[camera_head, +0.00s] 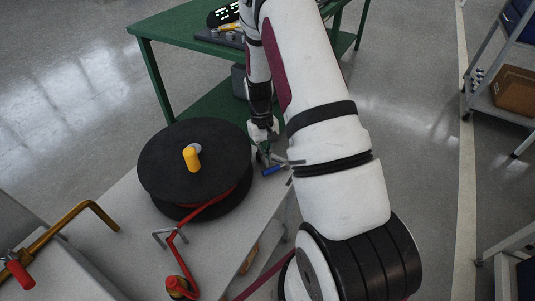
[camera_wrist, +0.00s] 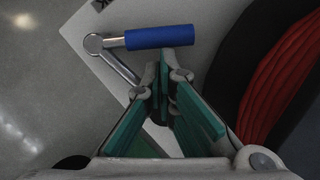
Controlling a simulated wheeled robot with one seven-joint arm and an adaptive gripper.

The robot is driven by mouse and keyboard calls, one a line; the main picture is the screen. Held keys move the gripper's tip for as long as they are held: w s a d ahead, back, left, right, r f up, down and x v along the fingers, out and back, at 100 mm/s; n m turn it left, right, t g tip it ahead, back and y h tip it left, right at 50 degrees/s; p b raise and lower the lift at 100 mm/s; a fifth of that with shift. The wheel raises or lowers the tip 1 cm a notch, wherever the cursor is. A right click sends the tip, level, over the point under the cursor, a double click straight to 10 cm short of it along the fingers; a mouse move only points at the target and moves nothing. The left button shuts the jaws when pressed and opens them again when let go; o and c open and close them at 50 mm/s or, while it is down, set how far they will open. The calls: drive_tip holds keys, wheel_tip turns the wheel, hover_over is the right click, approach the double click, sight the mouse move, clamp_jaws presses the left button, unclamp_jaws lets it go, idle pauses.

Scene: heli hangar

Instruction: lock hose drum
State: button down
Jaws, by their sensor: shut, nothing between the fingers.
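The hose drum (camera_head: 165,160), a black reel with a yellow knob (camera_head: 191,158), lies flat on a grey top. Its red hose (camera_wrist: 287,80) shows at the right of the wrist view. Beside the drum is a metal lever (camera_wrist: 118,61) with a blue grip (camera_wrist: 160,37); the blue grip also shows in the head view (camera_head: 271,170). My gripper (camera_wrist: 163,73) is shut and empty, its fingertips right by the blue grip's near side. I cannot tell whether they touch it. In the head view my gripper (camera_head: 264,150) is partly hidden by my arm.
A green table (camera_head: 180,32) with items on it stands behind. A yellow bent handle (camera_head: 85,208) and a red-handled valve (camera_head: 18,270) are at the left. A shelf cart with a cardboard box (camera_head: 515,90) is at the right. Open floor lies left of the table.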

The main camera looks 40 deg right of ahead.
drive_tip(key=shift+s+a, duration=0.2)
idle(0.6)
